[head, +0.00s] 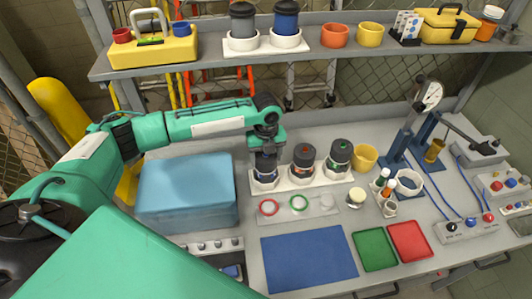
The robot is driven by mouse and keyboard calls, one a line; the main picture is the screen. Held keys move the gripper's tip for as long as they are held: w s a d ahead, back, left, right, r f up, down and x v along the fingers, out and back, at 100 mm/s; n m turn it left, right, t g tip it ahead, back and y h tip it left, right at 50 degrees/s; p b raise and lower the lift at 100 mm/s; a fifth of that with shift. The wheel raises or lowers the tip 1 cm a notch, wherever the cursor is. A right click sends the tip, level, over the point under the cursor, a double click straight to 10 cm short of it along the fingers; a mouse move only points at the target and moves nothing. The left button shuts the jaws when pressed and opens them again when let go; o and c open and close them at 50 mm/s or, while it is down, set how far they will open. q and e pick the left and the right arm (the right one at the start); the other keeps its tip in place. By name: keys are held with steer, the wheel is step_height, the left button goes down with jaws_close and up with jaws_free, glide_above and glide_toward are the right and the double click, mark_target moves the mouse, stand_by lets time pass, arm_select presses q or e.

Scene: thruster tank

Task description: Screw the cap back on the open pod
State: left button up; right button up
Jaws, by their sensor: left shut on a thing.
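Three dark pods stand upright in a white rack (290,184) on the bench. The middle pod (304,165) has a dark cap with a red mark. The right pod (339,159) has a dark cap with a green mark. My left gripper (266,150) points down over the left pod (265,175) and is shut on the dark cap (264,159) at its top. The gripper hides most of this cap, so I cannot tell whether it is fully seated or how the threads sit. My right gripper is out of view.
A blue box (188,191) stands left of the rack. A yellow cup (364,157) and a gauge stand (401,130) are to the right. A blue mat (309,258) lies flat near the front, clear.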

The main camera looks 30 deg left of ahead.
arm_select(q)
steer(key=m+p, duration=0.1)
steer(key=m, duration=0.3)
steer(key=shift+r, duration=0.1)
steer(key=m, duration=0.4)
steer(key=shift+d+m, duration=0.1)
steer(key=shift+m, duration=0.3)
steer(key=o, duration=1)
steer(key=shift+w+d, duration=0.1)
